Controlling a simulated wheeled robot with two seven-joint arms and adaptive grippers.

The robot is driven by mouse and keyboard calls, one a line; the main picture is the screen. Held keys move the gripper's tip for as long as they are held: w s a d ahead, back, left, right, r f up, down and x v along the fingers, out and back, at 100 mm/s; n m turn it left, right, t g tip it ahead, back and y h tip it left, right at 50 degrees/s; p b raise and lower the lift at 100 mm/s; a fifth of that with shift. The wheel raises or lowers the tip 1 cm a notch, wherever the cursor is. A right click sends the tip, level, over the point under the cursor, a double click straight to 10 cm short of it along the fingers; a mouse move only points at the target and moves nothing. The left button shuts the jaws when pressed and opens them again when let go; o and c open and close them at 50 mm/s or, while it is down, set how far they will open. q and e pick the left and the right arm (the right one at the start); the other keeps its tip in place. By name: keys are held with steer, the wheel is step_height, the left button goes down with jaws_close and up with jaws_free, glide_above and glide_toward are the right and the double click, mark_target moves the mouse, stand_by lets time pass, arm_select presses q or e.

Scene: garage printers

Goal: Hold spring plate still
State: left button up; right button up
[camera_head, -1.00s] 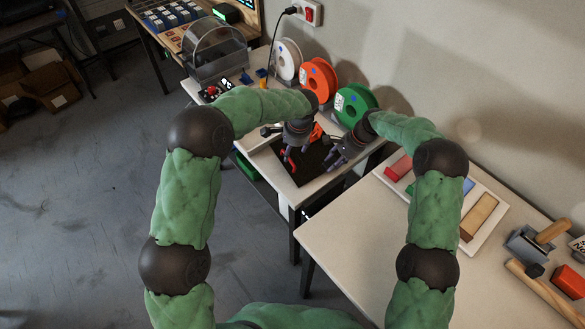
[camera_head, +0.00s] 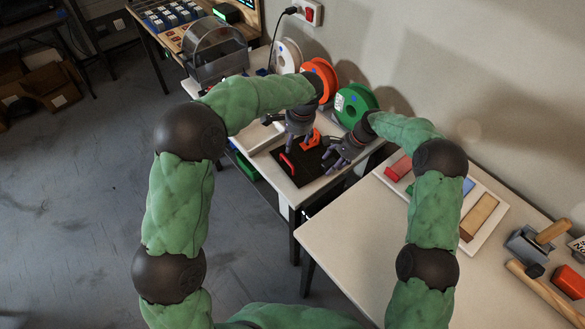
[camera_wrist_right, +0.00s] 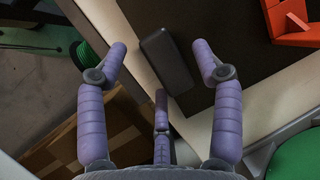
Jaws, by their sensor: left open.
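The spring plate (camera_head: 306,172) is a dark, nearly black sheet on the small white table in the head view. A red piece (camera_head: 287,163) and an orange piece (camera_head: 311,139) are on it. My left gripper (camera_head: 298,142) is open above the plate, between those pieces, partly covering the view. My right gripper (camera_head: 334,162) is at the plate's right edge. In the right wrist view its fingers (camera_wrist_right: 160,58) are spread, with a dark block-like tab (camera_wrist_right: 167,60) at the plate's edge between them. I cannot tell whether they touch it.
White, orange (camera_head: 319,78) and green (camera_head: 355,103) spools stand along the wall behind the plate. A clear-covered box (camera_head: 217,52) is at the back left. A second table (camera_head: 345,240) at the right holds a tray and tools; its near left part is clear.

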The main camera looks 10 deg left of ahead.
steer(key=shift+d+r, duration=0.1)
steer(key=shift+r, duration=0.05)
steer(key=v, duration=1.1)
steer(key=shift+r, duration=0.35)
steer(key=shift+w+d, duration=0.1)
